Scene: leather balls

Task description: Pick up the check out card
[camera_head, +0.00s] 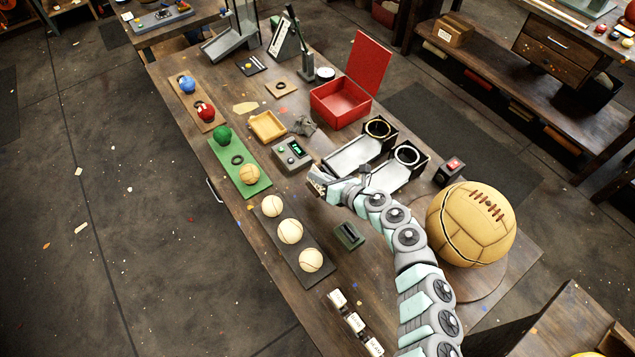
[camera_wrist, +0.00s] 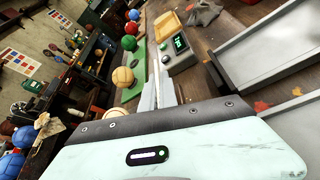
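No card is clearly marked as the check out card. A small dark card (camera_head: 251,65) with a yellow mark lies flat near the far end of the workbench, below the metal chute. Several small white lettered blocks or cards (camera_head: 355,322) sit in a row at the near edge; their text is too small to read. My gripper (camera_head: 316,184) is over the middle of the bench, beside the grey device with a green display (camera_head: 291,154), far from both. In the wrist view its fingers (camera_wrist: 158,85) look close together with nothing visible between them, but whether they are fully shut is unclear.
An open red box (camera_head: 341,103), a yellow tray (camera_head: 268,126) and two metal chutes (camera_head: 360,155) stand around the arm. Balls rest on boards along the left edge. A large leather ball (camera_head: 470,224) sits at right. A standing sign (camera_head: 283,38) is at the back.

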